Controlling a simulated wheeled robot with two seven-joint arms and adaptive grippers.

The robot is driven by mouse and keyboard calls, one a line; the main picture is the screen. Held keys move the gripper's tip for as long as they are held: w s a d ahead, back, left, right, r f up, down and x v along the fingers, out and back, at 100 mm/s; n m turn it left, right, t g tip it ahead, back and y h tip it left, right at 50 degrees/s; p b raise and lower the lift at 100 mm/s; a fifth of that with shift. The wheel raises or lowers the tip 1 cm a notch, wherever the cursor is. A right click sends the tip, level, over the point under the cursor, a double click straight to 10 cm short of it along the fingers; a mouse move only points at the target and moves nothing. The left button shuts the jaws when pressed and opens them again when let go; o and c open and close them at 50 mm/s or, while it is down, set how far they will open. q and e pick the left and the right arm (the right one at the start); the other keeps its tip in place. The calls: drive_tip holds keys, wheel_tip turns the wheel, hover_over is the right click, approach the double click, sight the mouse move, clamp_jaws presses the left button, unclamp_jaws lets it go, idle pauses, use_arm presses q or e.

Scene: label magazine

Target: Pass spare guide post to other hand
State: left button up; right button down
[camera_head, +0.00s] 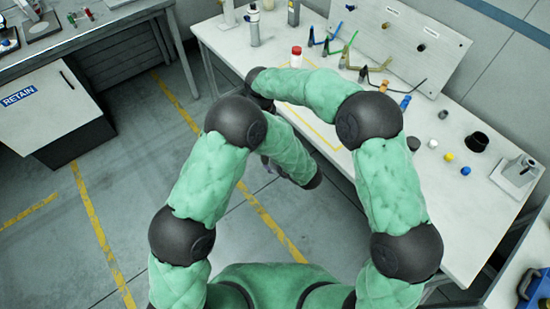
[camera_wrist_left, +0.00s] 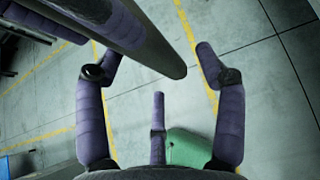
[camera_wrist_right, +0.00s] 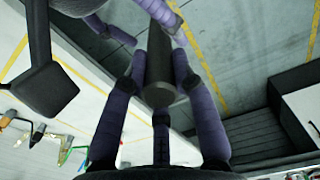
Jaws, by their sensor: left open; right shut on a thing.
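The spare guide post is a dark grey cylinder. In the right wrist view the post (camera_wrist_right: 159,75) lies between the purple fingers of my right gripper (camera_wrist_right: 158,58), which is shut on it. In the left wrist view the post (camera_wrist_left: 150,48) slants in from the upper left, and its free end lies between the spread fingers of my left gripper (camera_wrist_left: 152,66). The left gripper is open, and I see no finger closed on the post. How far the post is from the left palm I cannot tell.
A cabinet marked RETAIN (camera_head: 45,110) stands at the left. The floor between is clear.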

use_arm(q)
drive_tip(key=shift+x, duration=1.25)
drive_tip(key=c, duration=1.4)
clamp_jaws()
use_arm(e)
drive_tip(key=c, duration=0.9)
unclamp_jaws()
drive_tip(key=shift+r, duration=0.1)
